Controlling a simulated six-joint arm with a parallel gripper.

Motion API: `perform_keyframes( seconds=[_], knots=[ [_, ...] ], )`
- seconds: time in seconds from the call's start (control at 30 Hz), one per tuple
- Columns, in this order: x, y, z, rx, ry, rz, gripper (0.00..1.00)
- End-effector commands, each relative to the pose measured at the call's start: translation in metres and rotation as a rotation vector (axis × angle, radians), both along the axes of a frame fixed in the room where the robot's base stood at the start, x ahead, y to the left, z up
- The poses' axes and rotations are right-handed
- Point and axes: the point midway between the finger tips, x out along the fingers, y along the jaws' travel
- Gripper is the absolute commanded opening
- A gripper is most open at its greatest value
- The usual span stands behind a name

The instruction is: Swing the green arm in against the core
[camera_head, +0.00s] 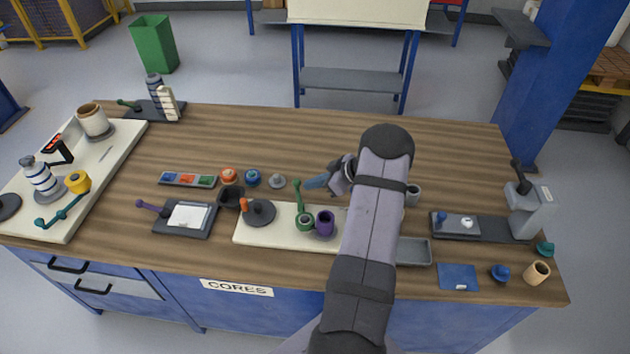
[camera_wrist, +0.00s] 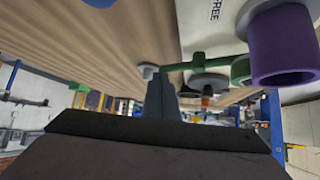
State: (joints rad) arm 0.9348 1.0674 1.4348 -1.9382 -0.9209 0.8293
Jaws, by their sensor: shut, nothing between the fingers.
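The green arm (camera_head: 300,199) sticks out from a green ring mount (camera_head: 305,221) on the cream board, pointing toward the back of the table. A purple hollow core (camera_head: 325,222) stands upright on a grey disc just right of that mount. The arm's free end is apart from the core. My gripper (camera_head: 309,184) is shut and empty, low over the table just right of the arm's free end. In the wrist view, the green arm (camera_wrist: 210,64) runs from near the fingertips (camera_wrist: 161,80) toward the purple core (camera_wrist: 284,48). I cannot tell whether the fingers touch it.
The cream board (camera_head: 270,235) also bears a dark disc with an orange peg (camera_head: 245,205). Behind it sit orange (camera_head: 229,176), blue (camera_head: 252,178) and grey (camera_head: 277,181) knobs. A grey tray (camera_head: 414,251) lies right. My arm hides the board's right part.

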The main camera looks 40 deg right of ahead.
Motion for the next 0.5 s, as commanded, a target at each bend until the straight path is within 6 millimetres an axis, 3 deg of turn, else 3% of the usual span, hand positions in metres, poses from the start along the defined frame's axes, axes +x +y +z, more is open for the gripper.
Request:
perform_keyframes(
  seconds=[0.5],
  knots=[
    [0.0079,0.0032,-0.0009,0.000,0.002,0.021,0.00]
  ],
)
